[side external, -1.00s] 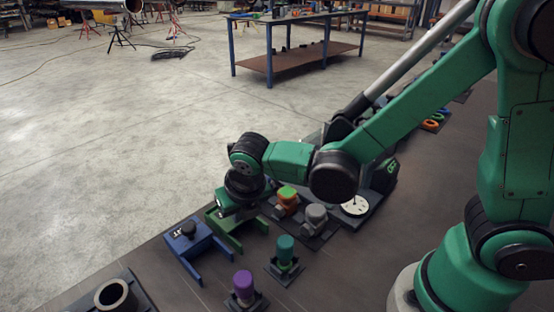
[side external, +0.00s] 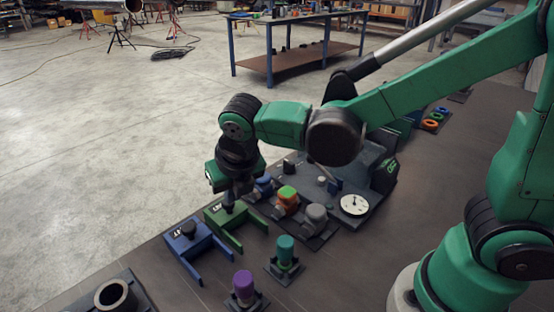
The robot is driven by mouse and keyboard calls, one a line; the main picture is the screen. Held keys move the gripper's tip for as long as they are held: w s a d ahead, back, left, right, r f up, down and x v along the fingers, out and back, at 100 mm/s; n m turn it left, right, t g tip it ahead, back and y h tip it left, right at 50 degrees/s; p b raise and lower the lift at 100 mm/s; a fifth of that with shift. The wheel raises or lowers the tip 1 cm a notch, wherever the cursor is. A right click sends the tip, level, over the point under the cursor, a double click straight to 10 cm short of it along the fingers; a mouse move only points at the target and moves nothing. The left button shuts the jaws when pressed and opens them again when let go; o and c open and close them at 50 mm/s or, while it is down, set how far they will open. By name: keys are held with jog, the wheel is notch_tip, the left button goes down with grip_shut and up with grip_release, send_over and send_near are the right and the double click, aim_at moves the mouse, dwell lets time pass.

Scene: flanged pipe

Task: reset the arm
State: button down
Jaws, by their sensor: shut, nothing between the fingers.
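My gripper (side external: 229,207) is at the end of the green arm and points down, just above or at the back of the green bracket (side external: 222,220). Its fingers are small and dark and look shut, with nothing seen between them. I cannot tell whether the fingertips touch the green bracket's dark knob, which they partly hide.
A blue bracket (side external: 185,246) stands left of the green one. Teal (side external: 286,251) and purple (side external: 243,285) pegs stand in front. Orange-green (side external: 287,200) and grey (side external: 314,217) pieces and a dial (side external: 354,204) are to the right. A pipe end (side external: 113,296) is at the lower left.

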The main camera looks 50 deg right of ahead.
jog(key=v, duration=0.4)
jog(key=s+d+m+t, duration=0.1)
jog(key=d+m, duration=0.4)
jog(key=m, duration=1.1)
jog(key=s+d+m+t+y, duration=0.1)
jog(key=s+d+m, duration=0.3)
jog(key=m, duration=1.2)
jog(key=shift+d+m+t, duration=0.4)
jog(key=shift+d, duration=0.35)
jog(key=shift+s+r, duration=0.1)
jog(key=shift+r, duration=0.05)
